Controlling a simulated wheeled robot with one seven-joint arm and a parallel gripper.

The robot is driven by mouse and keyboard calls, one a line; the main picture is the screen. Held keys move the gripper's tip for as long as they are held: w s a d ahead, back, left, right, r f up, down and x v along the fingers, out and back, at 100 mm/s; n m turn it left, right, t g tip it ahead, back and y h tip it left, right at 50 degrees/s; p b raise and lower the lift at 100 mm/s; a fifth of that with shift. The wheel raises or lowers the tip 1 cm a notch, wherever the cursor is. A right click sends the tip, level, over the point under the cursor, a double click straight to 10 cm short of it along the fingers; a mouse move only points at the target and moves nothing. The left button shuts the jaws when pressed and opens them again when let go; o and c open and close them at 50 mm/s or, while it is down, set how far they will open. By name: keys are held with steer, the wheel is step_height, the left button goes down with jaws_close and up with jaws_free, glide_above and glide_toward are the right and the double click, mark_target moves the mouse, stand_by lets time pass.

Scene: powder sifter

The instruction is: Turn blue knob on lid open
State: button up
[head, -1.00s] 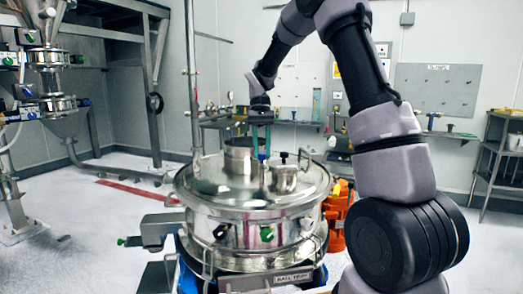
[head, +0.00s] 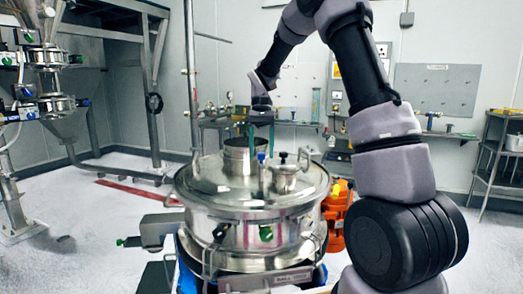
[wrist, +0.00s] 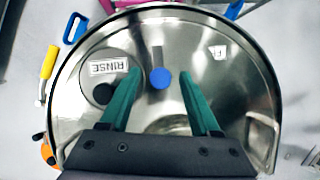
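The blue knob (head: 262,157) stands upright on the shiny metal lid (head: 215,185) of the round sifter. In the wrist view the blue knob (wrist: 160,78) lies between my two green fingertips, with a gap on each side. My gripper (head: 260,136) points down above the lid in the head view; its fingers are thin and small there. My gripper is open and empty. I cannot tell how high the fingertips are relative to the knob. The wrist view also shows the lid (wrist: 240,75) with a "RINSE" label and a dark round cap beside the left finger.
A metal neck (head: 240,158) and a small port with a black knob (head: 284,170) rise from the lid close to the blue knob. An orange part (head: 335,222) stands right of the sifter. A wall bench (head: 300,123) is behind, and pipework stands at the left.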

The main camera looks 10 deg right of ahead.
steer(key=v, duration=1)
steer(key=shift+r, duration=0.35)
steer(key=shift+w, duration=0.15)
steer(key=s+d+r+t, duration=0.3)
steer(key=s+r+t, duration=0.25)
steer(key=s, duration=0.65)
steer(key=s+d+f+m+t, duration=0.1)
steer(key=s+t, duration=0.5)
steer(key=s, duration=0.8)
steer(key=shift+s+d+f+y, duration=0.3)
steer(key=shift+d+f+y, duration=0.15)
steer(key=shift+f, duration=0.15)
